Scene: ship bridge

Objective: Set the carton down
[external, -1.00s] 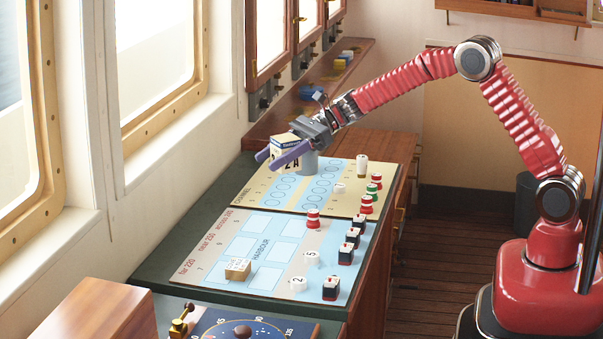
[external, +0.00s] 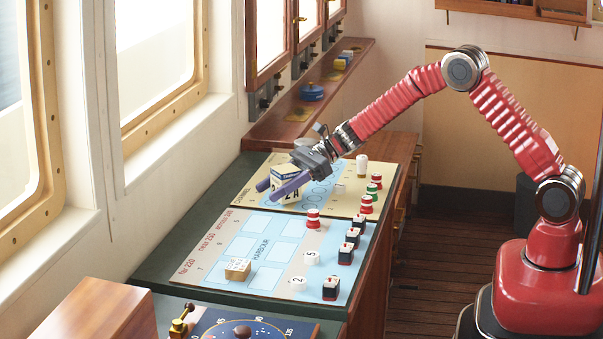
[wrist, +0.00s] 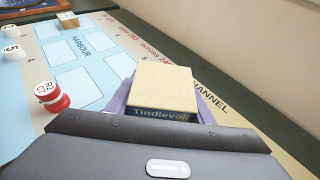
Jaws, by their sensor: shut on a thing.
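The carton (external: 286,175) is a small cream box with a dark blue band. In the external view it is between the purple fingers of my gripper (external: 276,188), low over the far board marked CHANNEL (external: 258,191). I cannot tell whether the carton's underside touches the board.
The nearer HARBOUR board (external: 213,268) holds a cream block (external: 238,268), white numbered discs and a red-and-white piece (external: 313,218). Several dark and red pieces line the boards' right side. The window wall is close on the left.

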